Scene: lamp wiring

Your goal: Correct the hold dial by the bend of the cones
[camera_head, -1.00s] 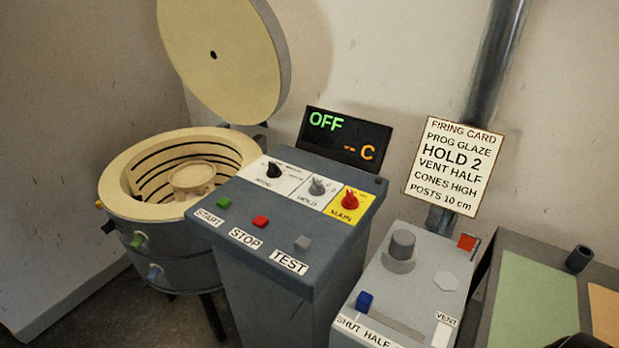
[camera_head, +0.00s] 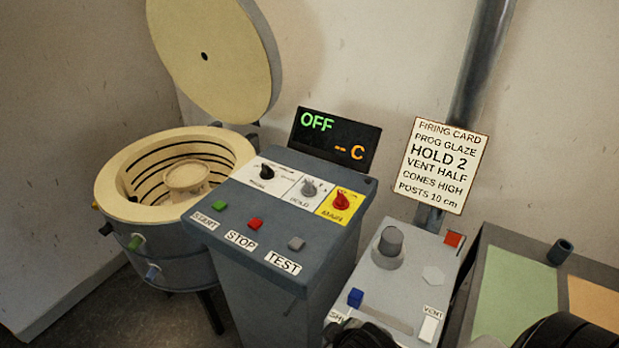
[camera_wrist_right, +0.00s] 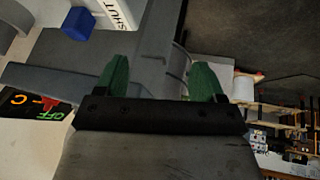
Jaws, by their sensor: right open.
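The hold dial (camera_head: 309,187) is a grey knob on a white plate marked HOLD on the grey control box, between a black dial (camera_head: 266,172) and the red MAIN dial (camera_head: 341,200). Its exact pointer setting is too small to read. The firing card (camera_head: 443,165) reads HOLD 2 and CONES HIGH. I cannot make out any cones; the open kiln (camera_head: 112,190) shows a round pale piece (camera_head: 186,178) inside. My right gripper (camera_wrist_right: 160,78) is open and empty, with green fingertips apart. Dark parts of mine enter the head view at the bottom right. My left gripper is not in view.
The display (camera_head: 336,139) reads OFF. START, STOP and TEST buttons line the box's front. The vent box (camera_head: 405,290) stands to the right with a blue slider knob (camera_head: 355,298) and a grey knob (camera_head: 390,242). A bench with a green mat (camera_head: 515,295) is farther right.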

